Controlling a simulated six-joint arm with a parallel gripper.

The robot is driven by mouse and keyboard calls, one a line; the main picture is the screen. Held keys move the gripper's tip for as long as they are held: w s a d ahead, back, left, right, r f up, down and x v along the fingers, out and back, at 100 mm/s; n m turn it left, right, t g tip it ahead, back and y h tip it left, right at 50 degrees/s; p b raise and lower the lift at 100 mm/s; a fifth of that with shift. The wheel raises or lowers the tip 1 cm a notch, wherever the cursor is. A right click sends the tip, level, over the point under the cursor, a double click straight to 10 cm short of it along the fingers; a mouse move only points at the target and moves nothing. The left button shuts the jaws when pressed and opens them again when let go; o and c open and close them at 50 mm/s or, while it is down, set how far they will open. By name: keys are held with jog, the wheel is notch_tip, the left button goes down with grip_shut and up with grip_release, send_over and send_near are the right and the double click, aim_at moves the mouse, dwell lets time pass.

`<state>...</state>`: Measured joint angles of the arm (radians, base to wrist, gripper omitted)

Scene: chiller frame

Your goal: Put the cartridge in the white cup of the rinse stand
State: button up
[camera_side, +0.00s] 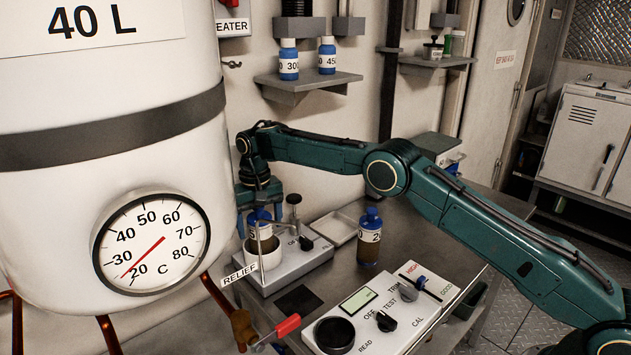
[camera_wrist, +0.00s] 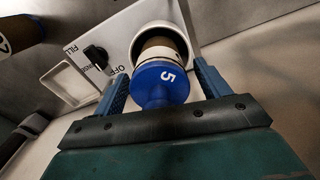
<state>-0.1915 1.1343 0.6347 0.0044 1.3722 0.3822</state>
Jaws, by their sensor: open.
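The cartridge (camera_wrist: 161,85) has a blue cap marked 5 and a brown body. In the wrist view its lower end is inside the round white cup (camera_wrist: 137,36) of the rinse stand (camera_wrist: 112,40). In the side view the cartridge (camera_side: 260,228) stands in the white cup (camera_side: 265,260), partly hidden by a thin post and by my gripper (camera_side: 259,208) above it. In the wrist view my gripper (camera_wrist: 160,78) has its fingers apart, one on each side of the blue cap, with gaps showing. Whether the cartridge touches the cup floor is hidden.
A second blue-capped brown cartridge (camera_side: 370,238) marked 2 stands right of the rinse stand. A shallow tray (camera_side: 336,227) lies behind. A control panel (camera_side: 380,310) and a red-handled valve (camera_side: 275,330) are in front. A big white tank (camera_side: 110,165) stands close on the left.

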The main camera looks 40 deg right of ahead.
jog(key=shift+r, duration=3.7)
jog(key=shift+r, duration=0.1)
jog(key=shift+s+d+r, duration=0.15)
jog(key=shift+s+r, duration=0.05)
jog(key=shift+r, duration=0.3)
jog(key=s+d+r+t, duration=0.1)
jog(key=s+d+r, duration=0.2)
jog(key=s+r, duration=0.35)
jog(key=s+d+r+n+t, duration=0.1)
jog(key=s+d+r, duration=0.1)
jog(key=s+r, duration=0.45)
jog(key=s+d+r+t, duration=0.1)
jog(key=s+d+r, duration=0.25)
jog(key=s, duration=0.55)
jog(key=s+d+f+t, duration=0.1)
jog(key=s+d+f, duration=0.1)
jog(key=s, duration=1)
jog(key=s+d+f+n+t, duration=0.1)
jog(key=s+f, duration=0.3)
jog(key=s, duration=0.8)
jog(key=shift+s+d+t, duration=0.2)
jog(key=shift+d+t, duration=0.1)
jog(key=shift+d, duration=0.05)
